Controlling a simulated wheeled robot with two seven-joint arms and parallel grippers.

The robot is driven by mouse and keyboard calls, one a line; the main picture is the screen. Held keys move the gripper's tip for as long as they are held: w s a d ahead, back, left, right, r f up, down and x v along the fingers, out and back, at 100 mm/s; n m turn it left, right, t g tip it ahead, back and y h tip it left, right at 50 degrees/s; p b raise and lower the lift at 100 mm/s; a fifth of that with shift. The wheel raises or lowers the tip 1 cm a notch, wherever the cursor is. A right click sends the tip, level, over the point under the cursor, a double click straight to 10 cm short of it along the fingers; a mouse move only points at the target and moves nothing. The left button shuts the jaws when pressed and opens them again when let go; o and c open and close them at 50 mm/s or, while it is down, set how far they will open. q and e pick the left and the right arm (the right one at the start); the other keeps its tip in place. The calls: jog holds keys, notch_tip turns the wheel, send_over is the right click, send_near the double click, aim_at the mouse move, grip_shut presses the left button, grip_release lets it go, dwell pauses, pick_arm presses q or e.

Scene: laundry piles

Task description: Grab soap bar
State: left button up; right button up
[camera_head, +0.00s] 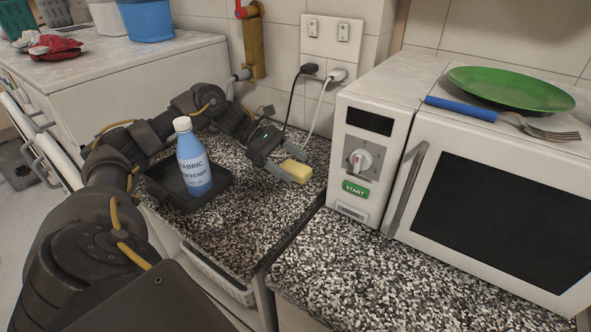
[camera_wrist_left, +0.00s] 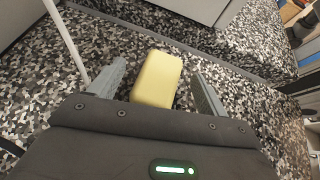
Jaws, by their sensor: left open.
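The soap bar (camera_head: 297,171) is a pale yellow block near the back of the speckled counter, left of the microwave. My left gripper (camera_head: 283,168) is open at the soap bar, with a finger on either side. In the left wrist view the soap bar (camera_wrist_left: 157,79) lies between the two spread fingers of my left gripper (camera_wrist_left: 160,85), with a gap on each side. Its near end is hidden by the gripper body. My right gripper is in neither view.
A blue fabric softener bottle (camera_head: 194,160) stands in a black tray (camera_head: 222,181), close to my left arm. The white microwave (camera_head: 408,150) stands to the right, with a green plate (camera_head: 510,88) and a fork (camera_head: 545,131) on top. Two cables hang behind the gripper. The front counter is clear.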

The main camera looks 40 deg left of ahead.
pick_arm(q)
jog(key=shift+c, duration=0.4)
jog(key=c, duration=1.2)
jog(key=shift+o, duration=0.2)
